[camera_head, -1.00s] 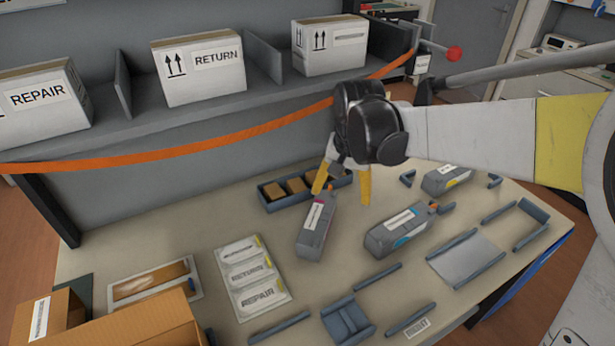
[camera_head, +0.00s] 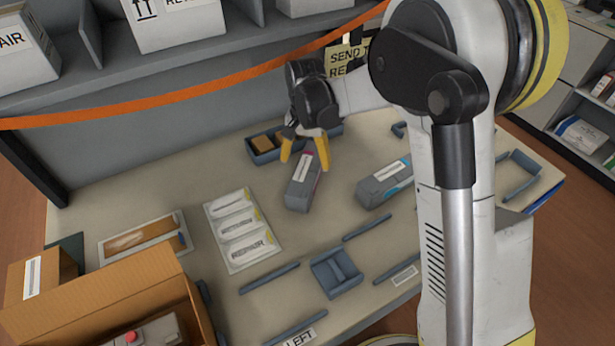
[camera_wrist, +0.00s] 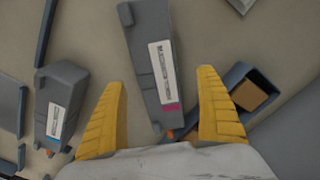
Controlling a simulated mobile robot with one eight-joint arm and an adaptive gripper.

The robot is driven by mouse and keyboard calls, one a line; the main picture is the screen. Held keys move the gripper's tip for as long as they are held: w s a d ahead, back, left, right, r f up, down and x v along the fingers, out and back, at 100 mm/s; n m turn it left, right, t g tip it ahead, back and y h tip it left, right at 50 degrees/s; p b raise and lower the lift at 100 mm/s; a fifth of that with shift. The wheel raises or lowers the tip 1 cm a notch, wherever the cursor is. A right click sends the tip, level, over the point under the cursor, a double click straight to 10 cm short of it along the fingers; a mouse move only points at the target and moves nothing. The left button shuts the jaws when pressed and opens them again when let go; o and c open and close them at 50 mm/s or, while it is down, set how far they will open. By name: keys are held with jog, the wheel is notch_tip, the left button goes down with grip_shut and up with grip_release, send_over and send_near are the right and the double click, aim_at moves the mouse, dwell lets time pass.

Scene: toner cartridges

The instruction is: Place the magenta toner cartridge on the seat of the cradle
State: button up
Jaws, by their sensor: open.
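The magenta toner cartridge (camera_head: 301,188) is grey with a white label and a small magenta mark. It lies on the table, and it also shows in the wrist view (camera_wrist: 148,50). My gripper (camera_head: 304,158) is open, its yellow fingers above the cartridge's far end. In the wrist view my gripper (camera_wrist: 160,78) has one finger on either side of the cartridge, with gaps; contact is not seen. A blue-grey holder that looks like the cradle (camera_head: 337,272) stands empty near the table's front, between low rails.
A cyan-marked cartridge (camera_head: 384,183) lies to the right. A blue-grey bin (camera_head: 264,155) with brown blocks is behind the magenta one. A label sheet (camera_head: 237,230) and an open cardboard box (camera_head: 100,295) are left. My arm covers the table's right part.

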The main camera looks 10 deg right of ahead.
aim_at(308, 167)
jog(key=f, duration=0.1)
jog(key=f+b, duration=0.1)
jog(key=f, duration=0.2)
jog(key=shift+w+d+b, duration=0.1)
jog(key=shift+d+b, duration=0.2)
jog(key=shift+b, duration=0.05)
jog(key=c, duration=1.5)
jog(key=shift+r, duration=0.15)
